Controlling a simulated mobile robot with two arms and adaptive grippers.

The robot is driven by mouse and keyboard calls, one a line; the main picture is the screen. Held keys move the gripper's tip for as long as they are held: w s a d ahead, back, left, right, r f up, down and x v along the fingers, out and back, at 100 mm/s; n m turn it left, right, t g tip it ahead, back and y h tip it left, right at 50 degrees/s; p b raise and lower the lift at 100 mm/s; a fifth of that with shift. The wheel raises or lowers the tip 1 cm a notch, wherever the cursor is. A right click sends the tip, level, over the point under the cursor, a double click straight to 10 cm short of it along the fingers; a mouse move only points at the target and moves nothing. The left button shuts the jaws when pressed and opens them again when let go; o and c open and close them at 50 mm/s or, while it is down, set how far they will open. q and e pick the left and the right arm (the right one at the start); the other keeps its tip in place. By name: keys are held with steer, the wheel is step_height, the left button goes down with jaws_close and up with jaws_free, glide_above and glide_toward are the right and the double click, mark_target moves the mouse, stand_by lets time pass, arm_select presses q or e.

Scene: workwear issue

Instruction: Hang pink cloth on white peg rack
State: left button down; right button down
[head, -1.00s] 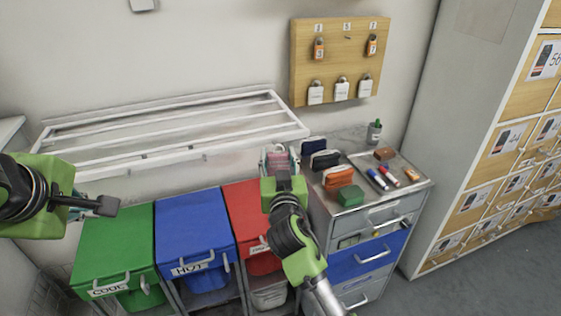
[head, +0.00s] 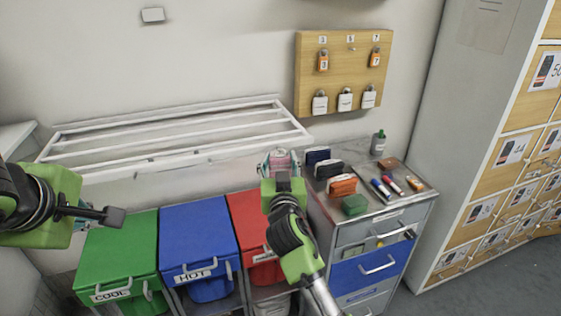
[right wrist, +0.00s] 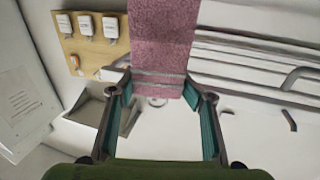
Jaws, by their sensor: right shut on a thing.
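The pink cloth (head: 281,166) is in my right gripper (head: 278,158), near the right end of the white rack in the head view. In the right wrist view the cloth (right wrist: 160,45) is a flat strip with pale bands at its lower end, between the fingers of my right gripper (right wrist: 160,95). The gripper is shut on it. The white rack (head: 250,147) has several long bars against the wall. Its bars also show right of the cloth in the right wrist view (right wrist: 255,67). My left gripper (head: 112,216) is at the left, seen side-on; its opening is unclear.
Green (head: 118,250), blue (head: 195,232) and red (head: 246,218) bins stand below the rack. A metal drawer cabinet (head: 375,235) with small items on top stands to their right. A wooden padlock board (head: 343,72) hangs above it. Lockers (head: 520,150) stand at the right.

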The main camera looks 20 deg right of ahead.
steer(key=shift+w+d+r, duration=0.15)
steer(key=shift+w+d, duration=0.05)
steer(key=shift+d, duration=0.1)
